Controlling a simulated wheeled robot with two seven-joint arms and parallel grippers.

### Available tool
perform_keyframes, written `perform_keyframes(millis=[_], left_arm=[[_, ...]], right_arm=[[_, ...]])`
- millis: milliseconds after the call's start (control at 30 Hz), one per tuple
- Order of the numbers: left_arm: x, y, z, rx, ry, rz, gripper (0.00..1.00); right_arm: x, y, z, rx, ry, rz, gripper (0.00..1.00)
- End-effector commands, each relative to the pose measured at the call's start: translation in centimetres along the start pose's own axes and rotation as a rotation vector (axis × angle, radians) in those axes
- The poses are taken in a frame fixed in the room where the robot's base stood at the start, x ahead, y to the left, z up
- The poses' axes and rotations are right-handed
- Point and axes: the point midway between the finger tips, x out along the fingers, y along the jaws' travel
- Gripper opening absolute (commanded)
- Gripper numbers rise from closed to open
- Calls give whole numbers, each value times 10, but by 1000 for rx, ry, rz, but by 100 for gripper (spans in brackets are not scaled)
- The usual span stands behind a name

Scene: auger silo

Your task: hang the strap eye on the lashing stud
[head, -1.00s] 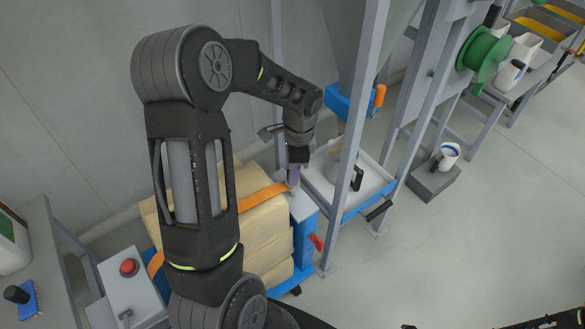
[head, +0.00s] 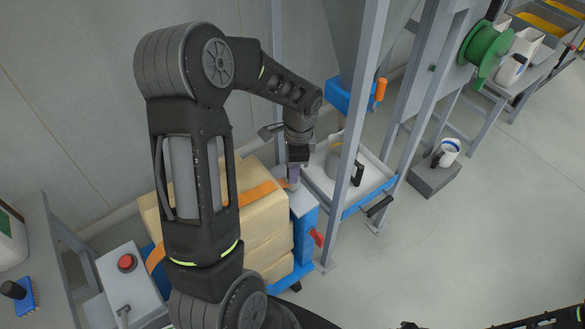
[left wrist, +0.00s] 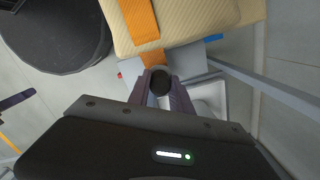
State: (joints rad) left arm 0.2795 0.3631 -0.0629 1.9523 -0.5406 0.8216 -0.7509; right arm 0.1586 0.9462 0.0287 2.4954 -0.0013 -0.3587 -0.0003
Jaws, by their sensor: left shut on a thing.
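The orange strap (head: 262,192) runs over the stacked cream sacks toward my left gripper (head: 292,180). In the left wrist view the strap (left wrist: 140,20) comes down over a sack edge to the fingers (left wrist: 161,88). The left gripper is shut on the strap's end, with a dark round piece (left wrist: 160,80) between the fingers. The eye itself is mostly hidden by the fingers. The gripper is low over the grey top of a blue post (head: 302,204) beside the sacks. I cannot make out the lashing stud; the fingers may hide it.
The cream sacks (head: 262,232) stand left of the post, with a red handle (head: 317,238) on its side. A grey frame leg (head: 349,150) and a tray with a jug (head: 375,188) are close on the right.

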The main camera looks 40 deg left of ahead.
Motion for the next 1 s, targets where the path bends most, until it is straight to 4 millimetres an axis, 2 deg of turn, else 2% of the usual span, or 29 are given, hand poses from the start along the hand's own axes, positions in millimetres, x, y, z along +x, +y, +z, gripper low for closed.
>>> perform_keyframes(millis=[267,1000], left_arm=[[1,0,0,0,0,0,0],[24,0,-2,0,-1,1,0]], right_arm=[[1,0,0,0,0,0,36],[15,6,0,0,0,0,36]])
